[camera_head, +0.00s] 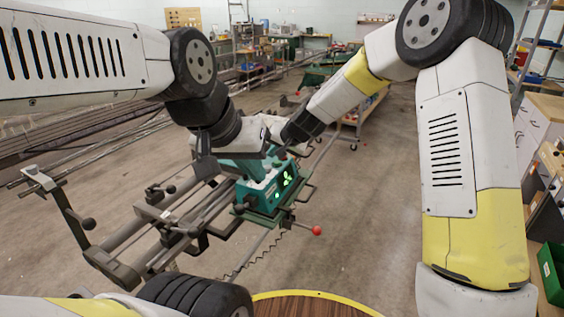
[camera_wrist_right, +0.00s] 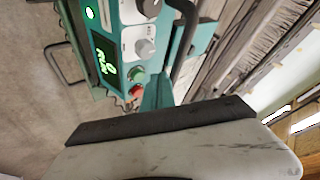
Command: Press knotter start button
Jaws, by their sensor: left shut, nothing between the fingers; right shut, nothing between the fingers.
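The knotter (camera_head: 262,190) is a teal box machine with a glowing green display (camera_head: 288,178), mounted on rails at the centre of the head view. In the right wrist view its panel shows a green button (camera_wrist_right: 136,74), a red button (camera_wrist_right: 137,91) just below it, and grey knobs (camera_wrist_right: 144,48). My left gripper (camera_head: 246,152) is shut and empty above the machine's back part. My right gripper (camera_head: 284,148) is shut and empty close beside it, above the machine's top. Both grippers partly hide the machine. Contact with either button cannot be told.
Metal rails (camera_head: 150,235) with clamps and levers run beside the knotter. A lever with a red ball (camera_head: 316,230) sticks out at its front right. A round wooden top (camera_head: 310,305) is at the bottom. A trolley (camera_head: 365,110) stands behind.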

